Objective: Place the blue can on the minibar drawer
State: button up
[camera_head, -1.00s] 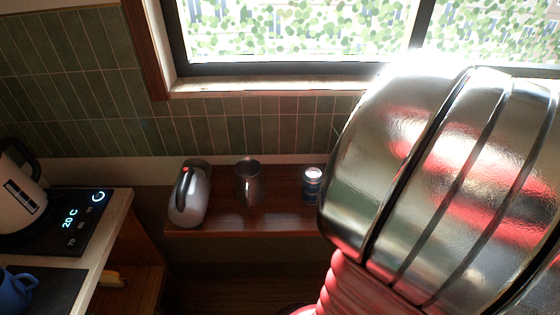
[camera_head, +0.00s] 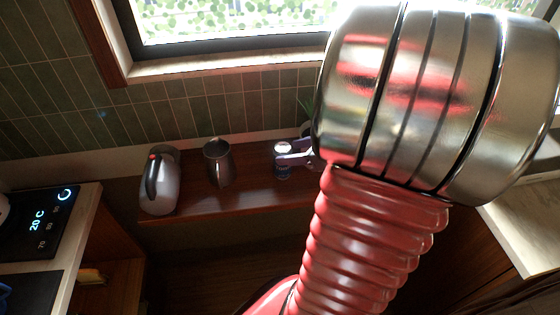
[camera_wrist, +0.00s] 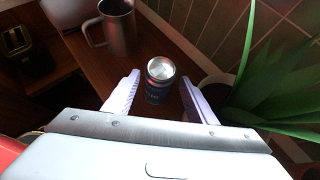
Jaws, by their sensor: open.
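The blue can (camera_head: 283,172) stands upright on a brown wooden shelf, right of a metal mug. In the wrist view the can (camera_wrist: 159,84) has a silver top and dark blue side, and it stands between my two spread fingers. My gripper (camera_wrist: 155,103) is open, with a finger on each side of the can; I cannot tell whether either finger touches it. In the head view my gripper (camera_head: 294,158) reaches the can from the right, and my arm hides much of it. I cannot identify the minibar drawer with certainty.
The metal mug (camera_head: 219,162) and a silver kettle (camera_head: 160,183) stand left of the can on the shelf (camera_head: 205,208). A potted plant (camera_wrist: 270,85) is close to my right finger. A counter with a lit panel (camera_head: 42,222) is at left.

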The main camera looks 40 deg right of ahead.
dwell(0.3)
jog(key=shift+x, duration=2.6)
jog(key=shift+s+f, duration=0.15)
jog(key=shift+f, duration=0.05)
jog(key=c, duration=1.1)
jog(key=shift+r, duration=0.1)
jog(key=shift+r, duration=4.95)
